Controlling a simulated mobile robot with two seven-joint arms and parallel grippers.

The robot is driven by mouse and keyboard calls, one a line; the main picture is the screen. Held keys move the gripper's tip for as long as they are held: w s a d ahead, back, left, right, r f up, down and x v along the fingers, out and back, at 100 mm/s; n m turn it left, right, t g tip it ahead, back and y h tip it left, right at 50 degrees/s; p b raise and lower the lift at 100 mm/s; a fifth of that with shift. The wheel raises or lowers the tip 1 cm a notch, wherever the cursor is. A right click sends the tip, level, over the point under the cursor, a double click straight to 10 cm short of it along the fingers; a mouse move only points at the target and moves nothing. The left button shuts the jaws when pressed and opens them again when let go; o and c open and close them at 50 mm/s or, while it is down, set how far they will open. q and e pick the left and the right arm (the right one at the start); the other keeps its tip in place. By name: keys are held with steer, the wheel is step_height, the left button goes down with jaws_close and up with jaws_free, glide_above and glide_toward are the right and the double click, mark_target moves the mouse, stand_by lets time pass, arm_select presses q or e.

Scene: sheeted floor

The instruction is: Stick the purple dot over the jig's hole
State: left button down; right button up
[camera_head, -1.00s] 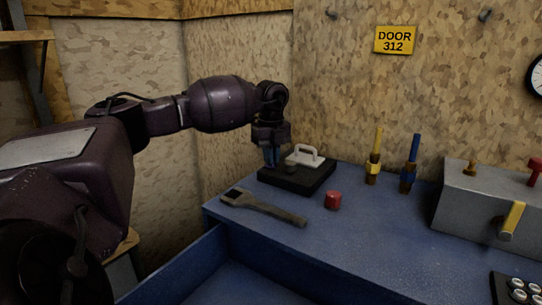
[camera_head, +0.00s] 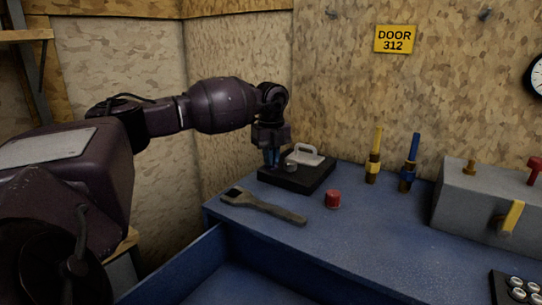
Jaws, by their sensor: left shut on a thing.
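A black flat block, which looks like the jig (camera_head: 313,180), lies at the back left of the blue bench top. A white handle-shaped part (camera_head: 305,154) stands on it. My left gripper (camera_head: 273,161) points down over the block's left part. It is shut on what appears to be a small grey round piece (camera_head: 291,165) at its fingertips, just above or at the block. No purple dot can be made out, and the jig's hole is not visible. My right gripper is not in view.
A wrench (camera_head: 263,206) lies in front of the block, and a red cylinder (camera_head: 333,199) stands to its right. Yellow-handled (camera_head: 375,157) and blue-handled (camera_head: 410,164) tools stand behind. A grey box (camera_head: 480,205) with levers is at right. The front middle of the bench is clear.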

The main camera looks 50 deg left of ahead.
arm_select(q)
steer(key=shift+f, duration=0.1)
steer(key=c, duration=1.2)
jaws_free()
step_height(320, 180, up, 11)
steer(key=shift+f+p, duration=0.1)
steer(key=shift+p, duration=0.55)
